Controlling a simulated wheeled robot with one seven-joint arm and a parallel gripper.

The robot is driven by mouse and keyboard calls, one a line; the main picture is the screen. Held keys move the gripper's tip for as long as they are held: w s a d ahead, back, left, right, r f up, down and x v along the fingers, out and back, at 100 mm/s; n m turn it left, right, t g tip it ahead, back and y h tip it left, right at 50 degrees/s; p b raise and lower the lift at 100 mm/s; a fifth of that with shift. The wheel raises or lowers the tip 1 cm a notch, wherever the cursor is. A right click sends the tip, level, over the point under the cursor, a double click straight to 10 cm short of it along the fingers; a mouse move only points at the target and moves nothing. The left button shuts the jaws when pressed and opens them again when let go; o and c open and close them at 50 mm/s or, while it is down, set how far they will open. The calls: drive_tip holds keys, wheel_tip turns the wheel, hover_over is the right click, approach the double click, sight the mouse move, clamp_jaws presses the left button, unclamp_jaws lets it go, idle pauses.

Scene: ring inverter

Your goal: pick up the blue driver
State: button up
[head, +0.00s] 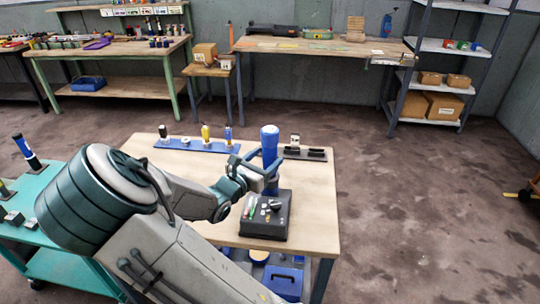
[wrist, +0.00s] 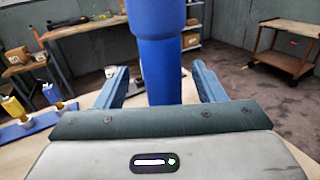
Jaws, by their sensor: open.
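A tall blue driver-like piece (head: 269,143) stands upright above the wooden table, with a wider rounded top and a narrower lower part. In the wrist view its blue shaft (wrist: 160,70) rises between my fingers, with gaps on both sides. My gripper (head: 262,170) is open around it, reaching in from the left. A smaller blue-handled driver (head: 228,132) stands in a blue rack (head: 185,144) beside a yellow-handled driver (head: 205,132). I cannot tell from looks alone which blue one the task names.
A dark box (head: 264,228) with small tools on top sits at the table's front. A dark holder (head: 303,154) stands behind to the right. The wooden table (head: 315,195) is bare at its right edge. A teal cart (head: 60,262) stands at the left.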

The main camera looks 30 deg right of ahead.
drive_tip(key=x, duration=0.4)
drive_tip(key=shift+d, duration=0.2)
drive_tip(key=c, duration=1.2)
drive_tip(key=shift+r+p, duration=0.1)
drive_tip(key=shift+p, duration=0.2)
